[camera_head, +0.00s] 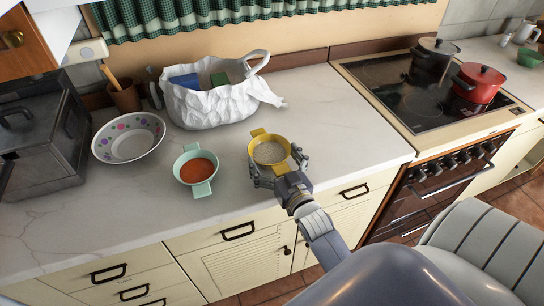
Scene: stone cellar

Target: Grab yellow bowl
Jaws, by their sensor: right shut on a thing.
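The yellow bowl (256,143) sits on or just above the white marble counter, near its front edge; I cannot tell if it touches. It has small side handles and holds something pale and grainy. My right gripper (275,172) reaches in from the lower right and is shut on the near side of the yellow bowl, its fingers around the near rim and handle. The fingers hide part of the bowl's near wall. My left gripper is not in view.
A mint bowl (199,189) with orange contents stands left of the yellow bowl. Behind are a white bag (205,105) and a dotted bowl (129,147). Right is a stove with a red pot (478,84) and a dark pot (434,58). The counter right of the yellow bowl is clear.

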